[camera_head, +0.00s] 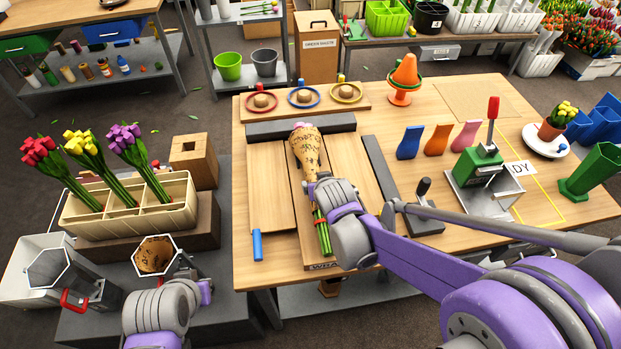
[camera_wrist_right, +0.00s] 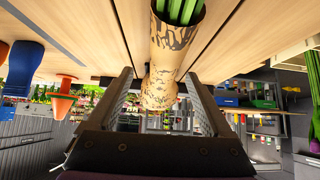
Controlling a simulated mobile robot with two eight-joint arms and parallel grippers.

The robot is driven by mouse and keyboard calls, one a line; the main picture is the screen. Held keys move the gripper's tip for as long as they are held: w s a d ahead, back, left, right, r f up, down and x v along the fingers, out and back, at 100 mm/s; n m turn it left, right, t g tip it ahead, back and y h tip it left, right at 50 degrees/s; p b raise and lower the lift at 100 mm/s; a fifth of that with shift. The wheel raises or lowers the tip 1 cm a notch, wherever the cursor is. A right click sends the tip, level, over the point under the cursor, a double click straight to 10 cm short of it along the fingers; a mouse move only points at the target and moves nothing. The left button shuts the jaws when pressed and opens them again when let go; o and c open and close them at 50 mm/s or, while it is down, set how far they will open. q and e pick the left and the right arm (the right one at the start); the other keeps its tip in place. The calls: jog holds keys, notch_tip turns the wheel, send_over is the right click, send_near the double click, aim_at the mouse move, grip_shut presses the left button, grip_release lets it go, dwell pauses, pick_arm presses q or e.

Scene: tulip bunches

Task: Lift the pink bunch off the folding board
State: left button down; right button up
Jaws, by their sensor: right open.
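The pink bunch, wrapped in brown patterned paper (camera_head: 307,150), lies on the wooden folding board (camera_head: 270,190). Its green stems (camera_head: 322,235) point to the near edge. Only a little of its blossom shows at the far end. My right gripper (camera_head: 318,190) is over the lower part of the wrap and hides some of it. In the right wrist view the open fingers (camera_wrist_right: 162,95) stand on either side of the paper wrap (camera_wrist_right: 172,50); contact cannot be told. My left gripper (camera_head: 190,268) is at the lower left, beside a hexagonal holder (camera_head: 155,256) with patterned paper inside; its jaws are unclear.
A cream divided planter (camera_head: 125,215) with red, yellow and purple tulips stands left of the table. A dark bar (camera_head: 300,125) lies behind the board, and a lever (camera_head: 424,190) and green press (camera_head: 480,165) stand to its right. My right arm crosses the table's right side.

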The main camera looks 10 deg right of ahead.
aim_at(314, 179)
jog(key=shift+w+a+r+x, duration=0.1)
jog(key=shift+x, duration=1.05)
jog(key=shift+w+a+r+x, duration=0.1)
jog(key=shift+a+x, duration=0.05)
jog(key=shift+x, duration=1.05)
jog(key=shift+w+a+r+x, duration=0.1)
jog(key=shift+x, duration=1.05)
grip_shut()
